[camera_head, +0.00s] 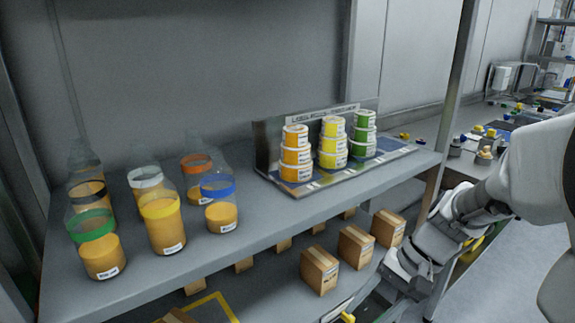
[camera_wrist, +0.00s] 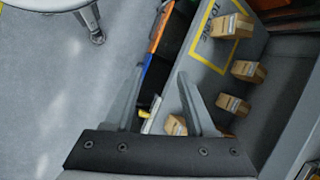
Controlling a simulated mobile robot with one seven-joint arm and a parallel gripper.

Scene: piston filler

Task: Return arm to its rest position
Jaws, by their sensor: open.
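My arm (camera_head: 480,205) comes in from the right in the head view and reaches down beside the shelf's right end. My gripper is at the low end of the arm, near the cardboard boxes on the lower shelf, and its fingertips are hard to make out there. In the wrist view my gripper (camera_wrist: 158,90) shows two dark fingers spread apart with nothing between them. Beyond the fingers are the floor, the lower shelf edge and several boxes (camera_wrist: 241,71).
Jars with coloured bands (camera_head: 162,222) and stacked labelled tubs (camera_head: 297,155) stand on the upper shelf (camera_head: 270,215). Cardboard boxes (camera_head: 320,270) sit on the lower shelf close to my gripper. A post (camera_head: 455,90) rises by my arm. Open floor (camera_wrist: 50,110) lies left in the wrist view.

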